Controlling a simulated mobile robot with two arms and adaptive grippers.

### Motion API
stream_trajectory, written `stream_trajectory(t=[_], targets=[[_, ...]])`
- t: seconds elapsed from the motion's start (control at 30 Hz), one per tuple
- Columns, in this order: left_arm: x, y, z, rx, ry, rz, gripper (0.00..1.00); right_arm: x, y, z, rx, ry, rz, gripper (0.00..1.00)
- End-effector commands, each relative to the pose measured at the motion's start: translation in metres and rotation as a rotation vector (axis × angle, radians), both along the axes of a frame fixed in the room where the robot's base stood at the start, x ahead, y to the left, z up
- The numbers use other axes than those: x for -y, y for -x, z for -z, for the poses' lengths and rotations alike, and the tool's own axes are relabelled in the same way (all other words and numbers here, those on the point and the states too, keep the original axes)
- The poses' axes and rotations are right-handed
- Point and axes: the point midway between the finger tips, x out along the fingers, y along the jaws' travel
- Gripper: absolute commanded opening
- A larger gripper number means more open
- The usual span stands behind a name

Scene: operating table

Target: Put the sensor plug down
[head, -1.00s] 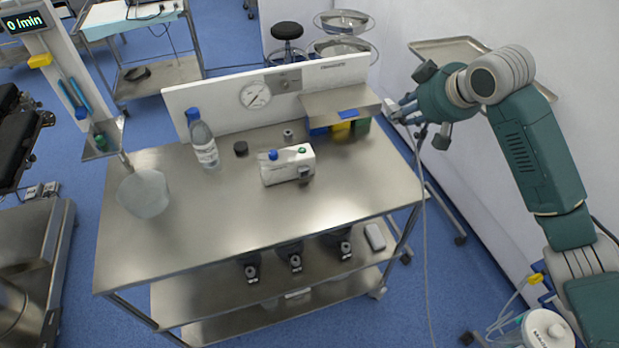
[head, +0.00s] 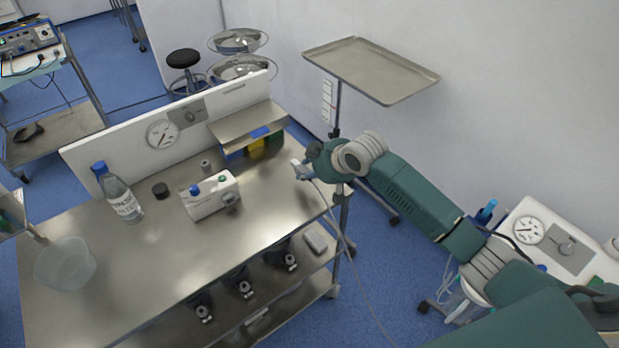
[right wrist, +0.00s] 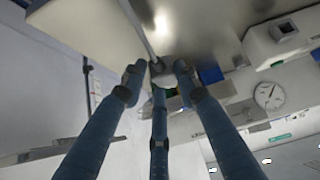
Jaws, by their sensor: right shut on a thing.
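My right gripper (head: 299,168) is at the right end of the steel cart's top (head: 150,245), just in front of the small raised shelf. It is shut on the pale sensor plug (head: 302,174), whose thin grey cable hangs down past the cart's right side to the floor. In the right wrist view the three blue fingers (right wrist: 159,76) close around the plug (right wrist: 166,76), with its cable running up and left. I cannot tell whether the plug touches the cart top. My left gripper is not in view.
A white box with blue and green knobs (head: 210,197), a dark cap (head: 160,190), a bottle (head: 120,195) and a translucent bowl (head: 65,265) stand on the cart. The raised shelf (head: 247,122) has coloured bins beneath. A tray stand (head: 370,70) is behind. Bare top lies left of my gripper.

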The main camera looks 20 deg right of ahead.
Motion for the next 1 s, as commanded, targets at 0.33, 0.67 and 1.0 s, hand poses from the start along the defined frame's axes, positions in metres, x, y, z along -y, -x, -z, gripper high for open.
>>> stream_trajectory(t=[0.33,0.67,1.0], targets=[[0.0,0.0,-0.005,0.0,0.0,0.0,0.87,0.0,0.001,0.035,-0.001,0.0,-0.001,0.0],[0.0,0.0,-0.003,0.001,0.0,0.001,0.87,0.0,0.001,0.04,-0.002,0.0,-0.001,0.0],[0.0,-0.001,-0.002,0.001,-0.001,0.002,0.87,0.0,0.001,0.048,-0.003,0.001,0.0,0.0]])
